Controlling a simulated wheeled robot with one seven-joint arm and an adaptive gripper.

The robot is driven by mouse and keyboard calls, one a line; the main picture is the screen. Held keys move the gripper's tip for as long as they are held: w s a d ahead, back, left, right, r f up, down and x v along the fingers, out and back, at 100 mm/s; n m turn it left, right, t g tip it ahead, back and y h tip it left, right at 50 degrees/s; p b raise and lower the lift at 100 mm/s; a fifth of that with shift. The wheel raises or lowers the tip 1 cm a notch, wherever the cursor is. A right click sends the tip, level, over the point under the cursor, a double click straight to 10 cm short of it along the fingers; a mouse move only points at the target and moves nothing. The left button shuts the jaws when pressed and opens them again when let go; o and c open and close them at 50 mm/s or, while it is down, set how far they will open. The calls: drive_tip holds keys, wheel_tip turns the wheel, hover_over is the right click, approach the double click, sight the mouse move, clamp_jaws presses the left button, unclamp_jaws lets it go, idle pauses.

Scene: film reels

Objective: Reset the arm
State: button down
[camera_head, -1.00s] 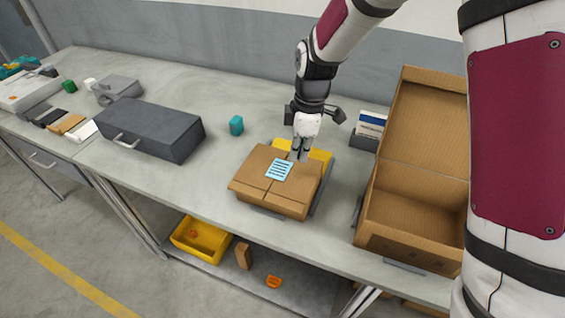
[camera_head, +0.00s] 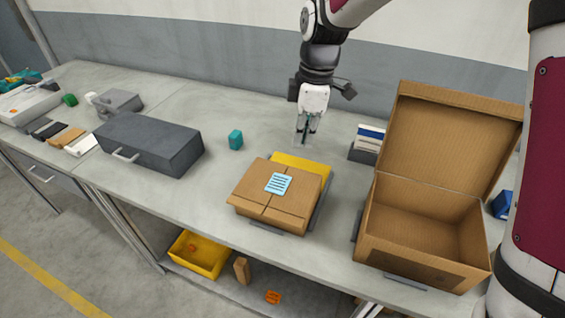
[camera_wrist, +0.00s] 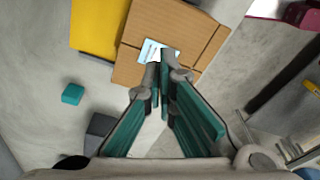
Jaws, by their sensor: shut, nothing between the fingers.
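My gripper (camera_head: 304,136) is shut and empty, pointing down above the bench just behind a closed cardboard box. In the wrist view its teal-padded fingers (camera_wrist: 160,72) come together in front of the same box. The closed cardboard box (camera_head: 258,207) has a light blue label (camera_head: 278,183) on top. The label also shows in the wrist view, partly covered by the fingertips. The gripper is apart from the box in the head view.
An open cardboard box (camera_head: 372,224) stands at the right, its lid raised. A yellow item (camera_head: 312,166) lies behind the closed box. A dark grey drawer case (camera_head: 165,141) and a teal block (camera_head: 235,139) stand left. A yellow bin (camera_head: 186,254) is below.

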drive_tip(key=s+d+r+m+t, duration=0.3)
drive_tip(key=s+d+r+m, duration=0.65)
drive_tip(key=s+r, duration=0.2)
drive_tip(key=s+d+m+t, duration=0.1)
drive_tip(key=s+d+m, duration=0.2)
drive_tip(key=s, duration=0.3)
drive_tip(key=s+d+r+m+t+h, duration=0.1)
drive_tip(key=s+d+m, duration=0.3)
drive_tip(key=s+m, duration=0.2)
drive_tip(key=shift+s+r, duration=0.15)
drive_tip(key=shift+s, duration=0.4)
